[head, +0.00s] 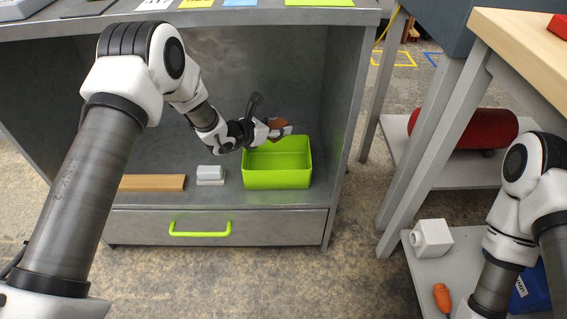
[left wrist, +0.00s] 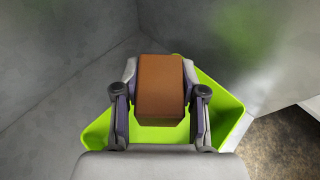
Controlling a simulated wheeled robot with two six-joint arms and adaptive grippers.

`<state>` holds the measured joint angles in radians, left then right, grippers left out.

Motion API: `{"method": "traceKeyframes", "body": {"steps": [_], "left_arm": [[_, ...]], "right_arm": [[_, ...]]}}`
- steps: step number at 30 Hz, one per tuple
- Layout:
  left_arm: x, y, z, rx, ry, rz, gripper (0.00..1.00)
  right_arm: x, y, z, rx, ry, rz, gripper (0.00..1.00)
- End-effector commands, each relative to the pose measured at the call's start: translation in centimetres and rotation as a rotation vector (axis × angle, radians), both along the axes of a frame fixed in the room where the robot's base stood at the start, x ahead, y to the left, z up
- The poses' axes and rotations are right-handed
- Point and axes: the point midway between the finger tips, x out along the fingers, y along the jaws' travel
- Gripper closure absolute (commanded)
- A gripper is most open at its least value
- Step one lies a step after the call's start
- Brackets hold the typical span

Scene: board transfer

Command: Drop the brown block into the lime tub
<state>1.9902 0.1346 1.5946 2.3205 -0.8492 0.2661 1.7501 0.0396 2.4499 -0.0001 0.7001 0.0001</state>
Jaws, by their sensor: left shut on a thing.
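The brown block (left wrist: 160,85) is held between the two fingers of my left gripper (left wrist: 160,100), as the left wrist view shows. In the head view the left gripper (head: 272,130) is over the back part of the lime tub (head: 278,179), with the brown block (head: 278,124) partly hidden by the fingers. In the left wrist view the lime tub (left wrist: 225,95) lies behind and below the block, its middle hidden by the block and gripper. My right arm shows at the lower right of the head view, but its gripper is out of the frame.
The tub stands on a grey cabinet shelf with walls around it. Left of the tub are a white object (head: 210,174) and a flat wooden piece (head: 152,183). Below is a drawer with a lime handle (head: 200,232). A wooden-topped table (head: 530,40) stands right.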

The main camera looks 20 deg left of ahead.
Motion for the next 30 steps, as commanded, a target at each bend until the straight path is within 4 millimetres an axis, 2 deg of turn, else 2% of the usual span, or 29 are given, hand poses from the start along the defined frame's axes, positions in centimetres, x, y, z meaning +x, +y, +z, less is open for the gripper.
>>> {"method": "traceKeyframes", "body": {"steps": [10, 13, 20, 21, 23, 24, 30], "left_arm": [[0.0, 0.0, -4.8, 0.000, 0.000, 0.001, 0.96], [0.0, 0.0, -5.5, 0.000, -0.001, 0.001, 0.96], [0.0, 0.0, -5.4, -0.001, -0.002, 0.001, 0.96], [0.0, 0.0, -5.4, -0.001, -0.002, 0.001, 0.56], [0.0, -0.1, -5.4, -0.001, -0.002, 0.001, 0.34], [0.0, 0.0, -5.4, -0.001, -0.002, 0.001, 0.30], [0.0, 0.0, -5.4, -0.001, -0.002, 0.001, 0.30]], "right_arm": [[0.0, 0.0, -2.9, 0.000, 0.000, 0.000, 1.00], [0.0, 0.0, -3.2, 0.000, 0.000, 0.000, 1.00], [0.0, 0.0, -3.1, 0.000, 0.000, 0.000, 1.00], [0.0, 0.0, -3.1, 0.000, 0.000, 0.000, 1.00], [0.0, 0.0, -3.1, 0.000, 0.000, 0.000, 1.00], [0.0, 0.0, -3.1, 0.000, 0.000, 0.000, 1.00], [0.0, 0.0, -3.1, 0.000, 0.000, 0.000, 1.00]]}}
